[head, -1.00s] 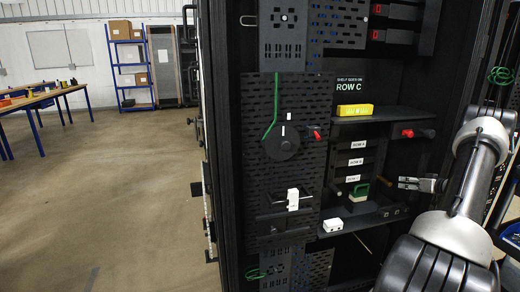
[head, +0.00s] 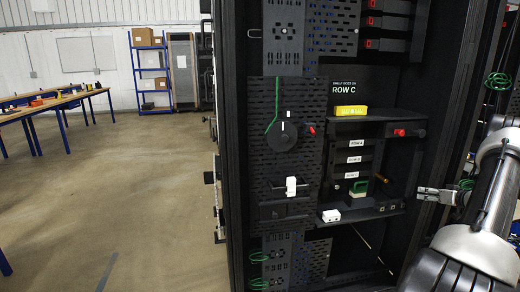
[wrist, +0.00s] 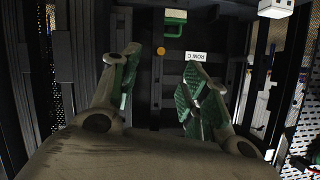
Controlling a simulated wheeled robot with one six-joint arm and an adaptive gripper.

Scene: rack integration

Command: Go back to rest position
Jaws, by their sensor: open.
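My gripper (head: 428,194) is at the right of the head view, in front of the rack and to the right of its lower shelf. In the wrist view my gripper (wrist: 158,88) shows its two fingers spread apart, with green pads and nothing between them. My arm reaches in from the lower right corner of the head view. A green-handled object (head: 359,188) sits on the lower shelf to the left of the gripper, apart from it. It also shows at the top of the wrist view (wrist: 175,22).
The black rack (head: 232,150) fills the middle. It holds a yellow box (head: 351,111), a white block (head: 331,215), a red-ended part (head: 400,132) and a black dial (head: 282,137). Open floor (head: 130,180) lies left, with a blue-legged table (head: 55,102) and blue shelving (head: 150,75) beyond.

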